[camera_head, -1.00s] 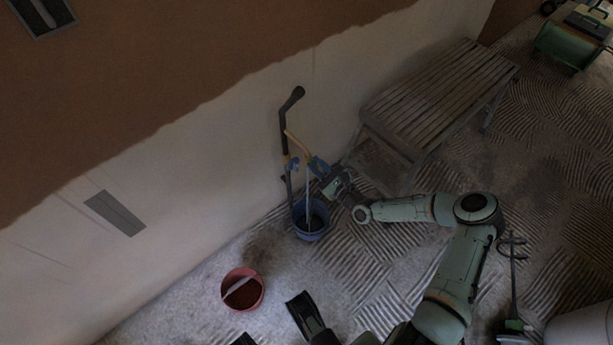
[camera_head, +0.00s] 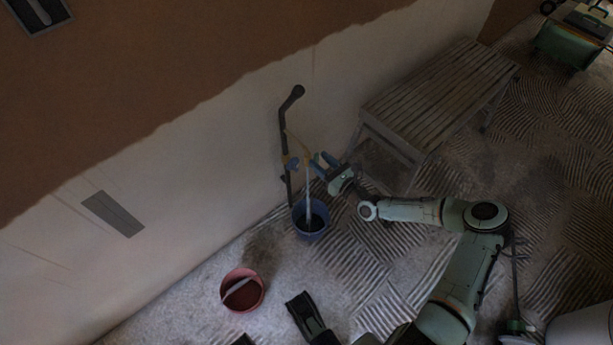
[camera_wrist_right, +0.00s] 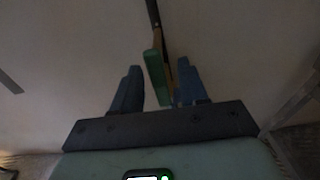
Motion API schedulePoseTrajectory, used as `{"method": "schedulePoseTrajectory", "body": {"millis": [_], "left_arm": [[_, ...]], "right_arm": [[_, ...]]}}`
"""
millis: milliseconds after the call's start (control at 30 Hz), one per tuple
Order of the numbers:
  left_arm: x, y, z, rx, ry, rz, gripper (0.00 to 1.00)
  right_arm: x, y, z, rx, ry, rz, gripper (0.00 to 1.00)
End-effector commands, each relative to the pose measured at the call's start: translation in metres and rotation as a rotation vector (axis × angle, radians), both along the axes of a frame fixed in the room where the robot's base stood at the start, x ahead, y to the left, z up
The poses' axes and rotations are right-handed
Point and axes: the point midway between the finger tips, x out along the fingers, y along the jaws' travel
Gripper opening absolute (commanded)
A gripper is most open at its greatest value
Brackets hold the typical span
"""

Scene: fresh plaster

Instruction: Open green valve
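The green valve lever (camera_wrist_right: 155,76) shows in the right wrist view as a flat green piece between the two fingers of my right gripper (camera_wrist_right: 157,88). The fingers are apart, with a gap on the left side of the lever; the right finger is close to it, and contact is unclear. In the head view my right gripper (camera_head: 321,161) is at the dark standpipe (camera_head: 287,160), by its yellow part (camera_head: 294,142). The green lever cannot be made out there. A pale stream runs down into the blue bucket (camera_head: 311,233).
A slatted bench (camera_head: 440,92) stands along the wall right of the pipe. A red bucket (camera_head: 242,306) with a pale tool in it is on the floor at lower left. The ridged floor between is mostly clear.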

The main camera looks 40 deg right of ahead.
Motion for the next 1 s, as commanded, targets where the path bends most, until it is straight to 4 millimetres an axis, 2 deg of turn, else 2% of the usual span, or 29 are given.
{"method": "schedulePoseTrajectory", "body": {"millis": [267,1000], "left_arm": [[0.000,0.000,0.001,0.000,0.000,0.000,0.43],[-0.001,0.000,0.028,0.000,-0.009,0.001,0.43]], "right_arm": [[-0.002,0.001,0.001,-0.003,-0.001,0.003,0.43],[-0.089,-0.006,0.002,-0.003,-0.002,0.003,0.43]]}}
